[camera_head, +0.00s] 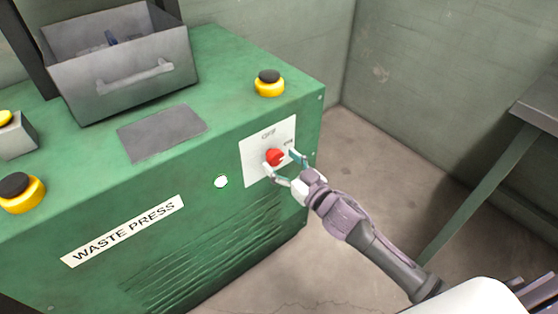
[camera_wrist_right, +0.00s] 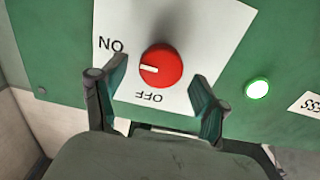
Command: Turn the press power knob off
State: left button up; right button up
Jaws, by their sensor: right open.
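The red power knob (camera_head: 274,157) sits on a white plate (camera_head: 254,152) marked ON and OFF on the front of the green waste press. In the right wrist view the knob (camera_wrist_right: 165,64) shows a white mark pointing left, toward the ON side. The lettering there appears upside down. My right gripper (camera_head: 283,164) is open with one finger on each side of the knob. In the right wrist view the gripper (camera_wrist_right: 160,83) shows gaps between both fingers and the knob. My left gripper is not in view.
A round light (camera_head: 221,181) beside the plate glows whitish green. Yellow-and-black buttons (camera_head: 269,84) stand on the press top, near a grey metal bin (camera_head: 125,80). A metal table (camera_head: 538,104) stands at right. Bare floor lies between table and press.

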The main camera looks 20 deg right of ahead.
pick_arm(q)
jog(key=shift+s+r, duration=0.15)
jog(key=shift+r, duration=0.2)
pick_arm(e)
jog(key=shift+w+a, duration=0.2)
jog(key=shift+w, duration=0.5)
jog(key=c, duration=1.1)
